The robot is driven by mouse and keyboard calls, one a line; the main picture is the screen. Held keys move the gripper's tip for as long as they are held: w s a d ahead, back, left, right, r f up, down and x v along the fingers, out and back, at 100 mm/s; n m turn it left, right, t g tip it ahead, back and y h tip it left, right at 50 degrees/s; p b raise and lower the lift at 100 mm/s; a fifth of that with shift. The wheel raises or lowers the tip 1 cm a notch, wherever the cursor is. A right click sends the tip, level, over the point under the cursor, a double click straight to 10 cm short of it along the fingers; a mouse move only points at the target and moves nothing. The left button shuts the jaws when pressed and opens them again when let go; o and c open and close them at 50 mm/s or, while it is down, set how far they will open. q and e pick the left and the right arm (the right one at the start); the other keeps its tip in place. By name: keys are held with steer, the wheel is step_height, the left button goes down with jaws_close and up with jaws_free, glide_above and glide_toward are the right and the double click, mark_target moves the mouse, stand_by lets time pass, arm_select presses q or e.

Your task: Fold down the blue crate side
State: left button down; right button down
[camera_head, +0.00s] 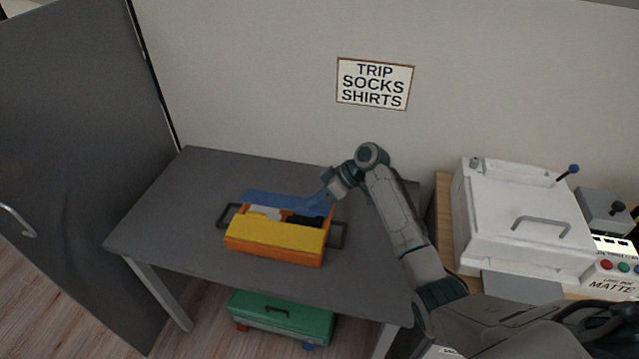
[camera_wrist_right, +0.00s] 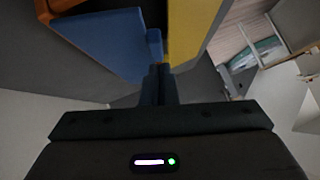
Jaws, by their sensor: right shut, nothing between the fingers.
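An orange crate (camera_head: 275,253) stands on the grey table. Its blue side (camera_head: 270,200) is along the back edge, and its yellow side (camera_head: 275,232) is along the front. In the right wrist view the blue side (camera_wrist_right: 105,42) fills the upper left, with the yellow side (camera_wrist_right: 188,28) to its right. White and dark contents show between the two sides. My right gripper (camera_head: 318,206) is at the right end of the blue side, shut and empty. Its fingertips (camera_wrist_right: 158,70) are close to the blue side's end; I cannot tell if they touch. My left gripper is out of view.
Dark handles (camera_head: 338,236) stick out at the crate's ends. The table (camera_head: 165,215) is clear to the left. A green case (camera_head: 280,316) is under it. A white machine (camera_head: 520,215) stands on a wooden bench at right. A sign (camera_head: 375,84) hangs on the wall behind.

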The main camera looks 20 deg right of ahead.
mark_target(308, 214)
steer(key=shift+a+f, duration=0.1)
steer(key=shift+f, duration=0.4)
steer(key=shift+s, duration=0.1)
steer(key=shift+s+a+f+n+t+h+b, duration=0.25)
steer(key=shift+f+t+b, duration=0.1)
steer(key=shift+f, duration=0.1)
steer(key=shift+s+a+f+n+t+h+b, duration=0.15)
steer(key=shift+s+f+n+t+b, duration=0.1)
steer(key=shift+f+t, duration=0.15)
steer(key=shift+s+a+f+t+h, duration=0.1)
steer(key=shift+s+f+t+h, duration=0.1)
steer(key=shift+t+h, duration=0.1)
